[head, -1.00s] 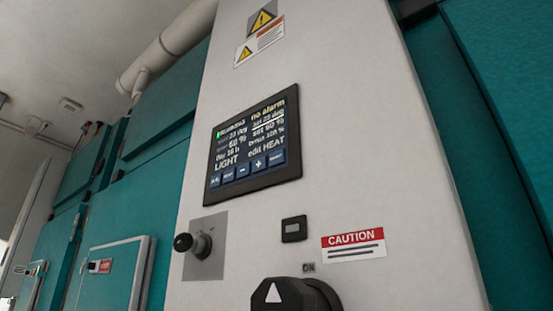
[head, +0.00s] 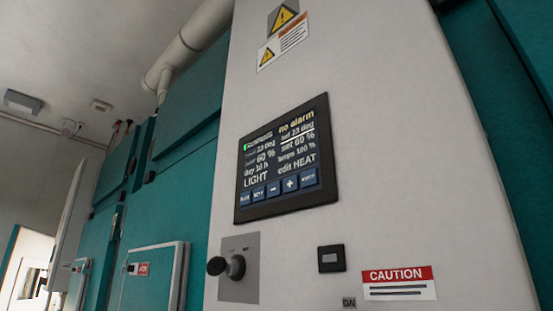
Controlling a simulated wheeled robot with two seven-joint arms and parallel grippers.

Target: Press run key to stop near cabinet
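The near cabinet (head: 400,180) is a tall white panel that fills the right half of the head view. Its dark control screen (head: 288,160) is lit and shows "no alarm", temperature and humidity lines, "LIGHT" and "edit HEAT". A row of several small blue keys runs along the screen's lower edge. The leftmost key (head: 245,198) carries a label too small to read surely. I cannot tell for certain which one is the run key. A green mark shows at the screen's upper left. Neither of my grippers is in view.
Below the screen are a black knob lever (head: 235,266) on a grey plate, a small black switch (head: 331,258) and a red-and-white caution label (head: 398,283). Teal cabinets (head: 180,205) stand to the left. A doorway (head: 25,270) shows at the far lower left.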

